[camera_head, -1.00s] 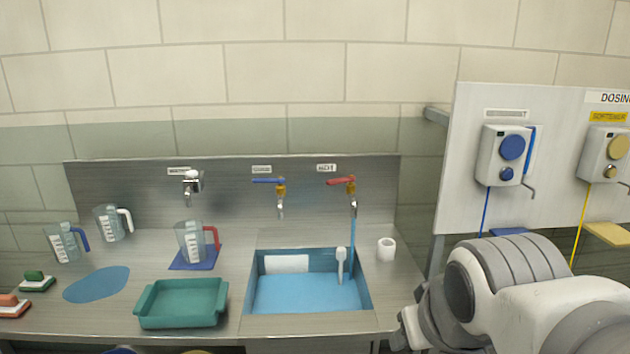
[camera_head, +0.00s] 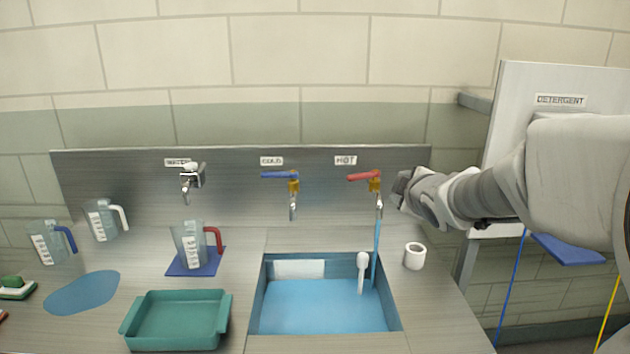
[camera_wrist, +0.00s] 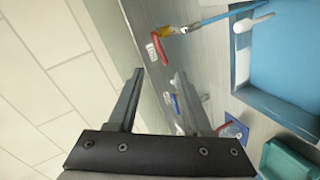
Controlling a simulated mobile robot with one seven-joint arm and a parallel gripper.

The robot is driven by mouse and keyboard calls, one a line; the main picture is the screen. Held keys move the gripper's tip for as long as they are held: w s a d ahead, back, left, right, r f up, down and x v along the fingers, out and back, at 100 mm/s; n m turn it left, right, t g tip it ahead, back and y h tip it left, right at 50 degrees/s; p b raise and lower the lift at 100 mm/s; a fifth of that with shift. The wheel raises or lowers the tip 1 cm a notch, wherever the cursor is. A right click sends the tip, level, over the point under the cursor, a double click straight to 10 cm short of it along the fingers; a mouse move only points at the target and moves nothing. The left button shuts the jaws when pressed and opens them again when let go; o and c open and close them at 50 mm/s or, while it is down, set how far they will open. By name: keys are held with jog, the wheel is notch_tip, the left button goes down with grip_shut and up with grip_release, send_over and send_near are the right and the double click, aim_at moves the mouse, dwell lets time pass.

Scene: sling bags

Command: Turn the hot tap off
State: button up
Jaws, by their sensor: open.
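The hot tap (camera_head: 376,187) stands on the steel back panel under the HOT label, with a red lever (camera_head: 363,176) pointing left. Blue-tinted water (camera_head: 376,250) runs from it into the sink (camera_head: 395,312). In the wrist view the red lever (camera_wrist: 158,48) is beyond my fingertips, toward the top of the picture. My gripper (camera_wrist: 152,75) is open and empty, with the back panel ahead. In the head view my arm comes in from the right, its end just right of the hot tap; I cannot tell whether they touch there.
The cold tap (camera_head: 292,188) with a blue lever stands left of the hot tap. A white cup (camera_head: 414,256) sits right of the sink. A green tray (camera_head: 178,320) and a red-handled jug (camera_head: 190,243) are to the left. A white-handled tool (camera_head: 361,272) stands in the sink.

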aim_at(358, 179)
jog(key=w+d+f+n+t+y+b, duration=0.2)
jog(key=w+f+n+y+b, duration=0.1)
jog(key=w+f+n+y, duration=0.5)
jog(key=shift+n+h, duration=0.3)
jog(key=shift+n, duration=0.3)
jog(key=p+x, duration=0.2)
jog(key=x, duration=1.6)
jog(key=shift+w+d+r, duration=0.1)
jog(key=shift+w, duration=0.1)
grip_shut()
